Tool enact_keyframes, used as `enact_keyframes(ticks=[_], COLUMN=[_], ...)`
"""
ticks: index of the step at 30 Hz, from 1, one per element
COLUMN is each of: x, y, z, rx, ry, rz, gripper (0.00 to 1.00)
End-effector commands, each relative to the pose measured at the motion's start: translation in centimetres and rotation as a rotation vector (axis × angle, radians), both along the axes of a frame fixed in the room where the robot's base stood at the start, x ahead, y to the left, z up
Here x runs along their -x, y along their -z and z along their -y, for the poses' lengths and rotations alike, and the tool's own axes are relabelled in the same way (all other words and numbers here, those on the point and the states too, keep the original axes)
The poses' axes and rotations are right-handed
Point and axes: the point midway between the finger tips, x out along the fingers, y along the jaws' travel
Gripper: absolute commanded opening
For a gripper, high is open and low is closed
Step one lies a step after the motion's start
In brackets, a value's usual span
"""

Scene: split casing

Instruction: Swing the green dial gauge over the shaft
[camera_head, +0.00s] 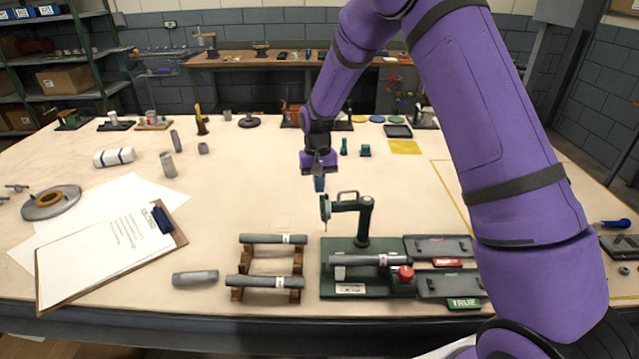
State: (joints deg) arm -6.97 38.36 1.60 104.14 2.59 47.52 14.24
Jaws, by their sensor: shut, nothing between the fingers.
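The green dial gauge (325,208) hangs from a short arm on a dark green post (363,222) that stands on a dark green base plate (332,275). A grey shaft (362,260) lies across a holder on this base. The gauge appears behind and to the left of the shaft's middle, with its thin stem pointing down. My gripper (319,174) is shut and empty, pointing down just above and apparently behind the gauge. A small blue shape shows right below the fingers; I cannot tell whether it is the fingertips. I see no clear contact with the gauge.
A red knob (405,273) sits at the shaft's right end, beside two dark trays (438,246). A wooden rack (297,262) with two grey shafts stands to the left. A clipboard (105,245) lies further left. The tabletop between clipboard and gauge is mostly clear.

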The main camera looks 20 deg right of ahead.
Motion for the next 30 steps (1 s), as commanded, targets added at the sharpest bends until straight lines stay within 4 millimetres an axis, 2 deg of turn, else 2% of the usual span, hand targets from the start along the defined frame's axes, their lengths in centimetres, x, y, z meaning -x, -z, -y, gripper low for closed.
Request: enact_keyframes(ticks=[8,17,30], x=[1.9,5.6,11.0], y=[0.0,0.0,0.0], z=[-0.9,-1.6,-0.7], rx=[0.0,0.001,0.0], ry=[-0.152,-0.433,-0.85], rz=[-0.002,-0.003,-0.003], gripper=[0.0,0.0,0.0])
